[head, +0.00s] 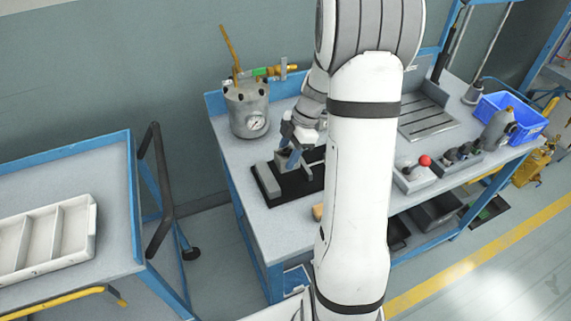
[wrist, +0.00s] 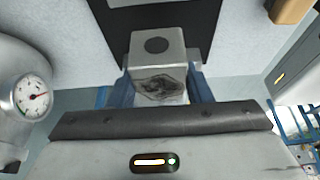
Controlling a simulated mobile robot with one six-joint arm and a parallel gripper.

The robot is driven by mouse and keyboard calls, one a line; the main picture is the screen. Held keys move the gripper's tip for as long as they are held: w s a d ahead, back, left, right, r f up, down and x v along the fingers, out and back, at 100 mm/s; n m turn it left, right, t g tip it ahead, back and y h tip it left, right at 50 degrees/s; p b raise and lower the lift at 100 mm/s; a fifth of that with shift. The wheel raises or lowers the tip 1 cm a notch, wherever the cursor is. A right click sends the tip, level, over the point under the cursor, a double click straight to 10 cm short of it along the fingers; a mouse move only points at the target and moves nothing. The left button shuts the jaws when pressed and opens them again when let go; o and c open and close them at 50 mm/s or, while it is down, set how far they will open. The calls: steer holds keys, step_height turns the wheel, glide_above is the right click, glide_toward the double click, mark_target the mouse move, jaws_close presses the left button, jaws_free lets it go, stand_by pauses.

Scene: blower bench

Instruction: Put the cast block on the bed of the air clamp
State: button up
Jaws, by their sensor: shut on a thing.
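The cast block (wrist: 157,47) is a pale grey block with a dark round spot and a rough dark patch on the face towards the wrist camera. My gripper (wrist: 158,82) is shut on it, with a blue finger on each side. In the head view my gripper (head: 290,155) is over the black mat (head: 262,187) at the bench's left end; I cannot tell whether the block touches the mat. A grey slotted plate (head: 427,120), which looks like the air clamp's bed, lies farther right, bare where visible. My arm hides the bench between.
A grey bar (head: 268,179) lies on the mat. A pressure pot with gauge (head: 248,110) stands behind it. A control box with a red button (head: 424,161) and a blue bin (head: 512,117) are at the right. A small tan block (head: 318,212) sits near the front edge.

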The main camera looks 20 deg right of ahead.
steer(key=shift+f, duration=2.25)
steer(key=shift+s, duration=0.1)
steer(key=shift+f, duration=0.15)
steer(key=o, duration=1.2)
